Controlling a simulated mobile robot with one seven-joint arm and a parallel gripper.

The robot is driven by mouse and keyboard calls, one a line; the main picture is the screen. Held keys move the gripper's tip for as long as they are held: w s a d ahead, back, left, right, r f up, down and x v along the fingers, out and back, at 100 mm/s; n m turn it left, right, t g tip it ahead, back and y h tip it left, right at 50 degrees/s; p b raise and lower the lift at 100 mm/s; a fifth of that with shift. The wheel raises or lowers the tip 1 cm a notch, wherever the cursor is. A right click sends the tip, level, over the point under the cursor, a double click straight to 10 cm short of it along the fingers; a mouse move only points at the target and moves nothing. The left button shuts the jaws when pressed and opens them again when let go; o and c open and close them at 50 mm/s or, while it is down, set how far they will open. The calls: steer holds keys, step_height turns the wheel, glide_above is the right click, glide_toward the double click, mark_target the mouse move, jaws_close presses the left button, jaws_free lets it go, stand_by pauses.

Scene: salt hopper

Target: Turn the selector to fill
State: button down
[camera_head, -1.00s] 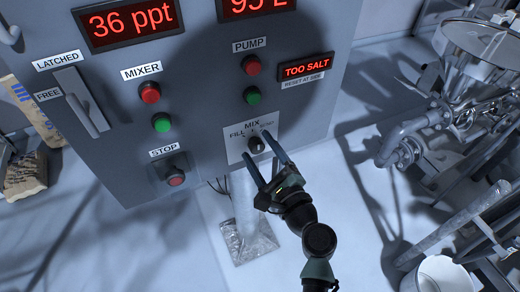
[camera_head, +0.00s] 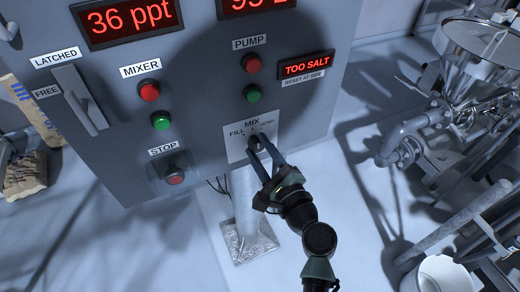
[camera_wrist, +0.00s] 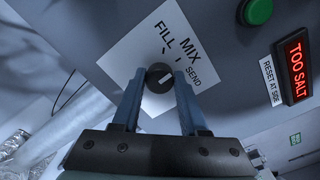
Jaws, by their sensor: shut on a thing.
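The selector is a small round black knob (camera_wrist: 158,70) with a pale line across its face, on a white plate (camera_wrist: 160,28) marked FILL, MIX and SEND. The line slants up to the right in the wrist view; I cannot tell for sure which label it points at. My gripper (camera_head: 257,146) is shut on the knob, one blue finger on each side, as the wrist view also shows (camera_wrist: 160,88). In the head view the fingers largely hide the knob. The plate (camera_head: 237,146) sits low on the grey cabinet front.
Above the plate are a green button (camera_head: 252,93) and a red button (camera_head: 252,63) under PUMP. A TOO SALT display (camera_head: 306,66) is to the right. A STOP button (camera_head: 175,175) is at lower left. Pipework and a hopper (camera_head: 480,60) stand at right.

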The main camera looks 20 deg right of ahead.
steer(key=n+b, duration=0.3)
steer(key=n, duration=0.1)
steer(key=shift+f+n, duration=0.15)
steer(key=shift+n, duration=0.15)
steer(key=shift+n+b, duration=1.2)
steer(key=shift+n, duration=0.6)
steer(key=shift+c, duration=2.2)
jaws_free()
steer(key=s+b, duration=0.1)
steer(key=s, duration=1.2)
steer(key=shift+d+r, duration=0.3)
steer(key=shift+d, duration=0.05)
